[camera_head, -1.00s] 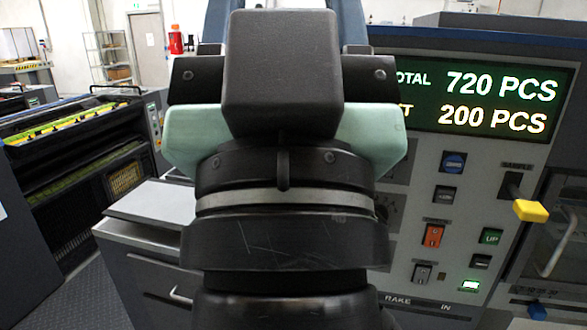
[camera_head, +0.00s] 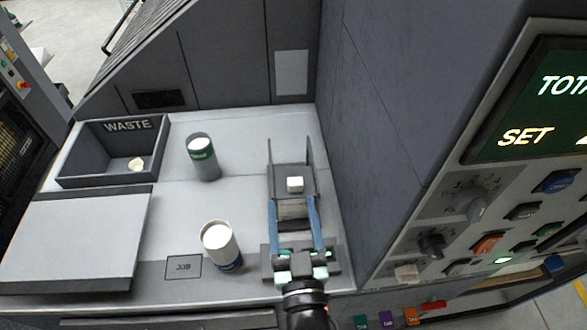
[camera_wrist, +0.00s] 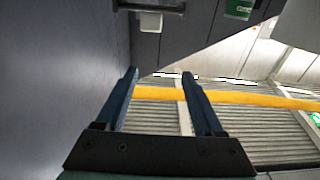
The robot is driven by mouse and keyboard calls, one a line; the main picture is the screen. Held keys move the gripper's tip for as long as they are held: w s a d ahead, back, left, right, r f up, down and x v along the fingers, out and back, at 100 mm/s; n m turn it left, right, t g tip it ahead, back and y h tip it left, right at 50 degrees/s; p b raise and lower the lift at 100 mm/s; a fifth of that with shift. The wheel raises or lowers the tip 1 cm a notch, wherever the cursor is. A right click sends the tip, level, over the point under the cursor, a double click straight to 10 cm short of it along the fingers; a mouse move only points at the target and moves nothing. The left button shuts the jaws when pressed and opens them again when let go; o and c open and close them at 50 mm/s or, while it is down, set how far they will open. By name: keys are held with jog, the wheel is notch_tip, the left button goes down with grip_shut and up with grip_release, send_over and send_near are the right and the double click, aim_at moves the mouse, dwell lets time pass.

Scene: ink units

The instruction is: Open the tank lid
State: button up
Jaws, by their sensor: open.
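My gripper (camera_head: 293,203) is open and empty in the head view, its two blue fingers pointing away from me above the right part of the light grey worktop. Just beyond the fingertips is a dark narrow unit (camera_head: 293,172) with a small white block (camera_head: 295,184) and two thin upright side plates; it may be the tank lid with its knob, but I cannot tell for sure. In the wrist view the fingers (camera_wrist: 163,75) are spread with nothing between them. A white block (camera_wrist: 151,22) under a dark bar shows above the left finger, apart from it.
A white-topped can (camera_head: 222,248) and a green-banded can (camera_head: 203,158) stand left of my gripper. A WASTE bin (camera_head: 68,168) is at the back left, with a flat grey panel (camera_head: 70,235) before it. A tall dark wall (camera_head: 375,120) and control panel stand close on the right.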

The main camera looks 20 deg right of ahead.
send_near(296, 188)
jog(key=shift+g, duration=0.4)
jog(key=p+x, duration=0.1)
jog(key=x, duration=0.2)
jog(key=p+x, duration=0.1)
jog(key=x, duration=0.3)
jog(key=p+x, duration=0.1)
jog(key=x, duration=0.3)
jog(key=shift+w+r, duration=0.1)
jog(key=shift+r, duration=0.3)
grip_shut()
dwell(0.6)
